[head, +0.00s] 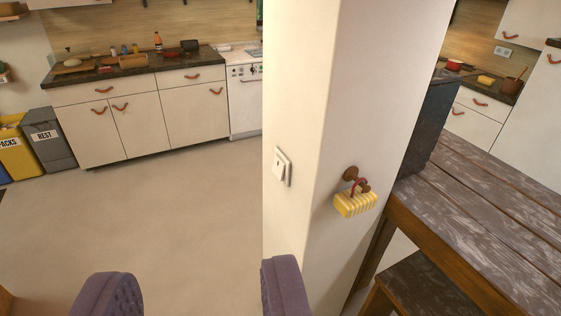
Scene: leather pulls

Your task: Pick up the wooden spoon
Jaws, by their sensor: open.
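My gripper (193,277) is open and empty, its two purple padded fingers wide apart at the bottom of the view. Only floor and the pillar's lower edge show between and beyond them. I cannot pick out a wooden spoon for certain. A thin stick-like thing (523,71) stands out of a brown pot (512,86) on the far right counter; it is too small to tell whether it is a spoon. Small items on the left counter (150,62) are also too small to name surely, all far from my gripper.
A white pillar (295,100) with a light switch (282,167) and a hanging yellow object (355,204) stands close ahead. A dark wooden table (480,205) and bench (425,285) are at right. Bins (48,140) stand at left. Open floor (170,215) leads to the left counter.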

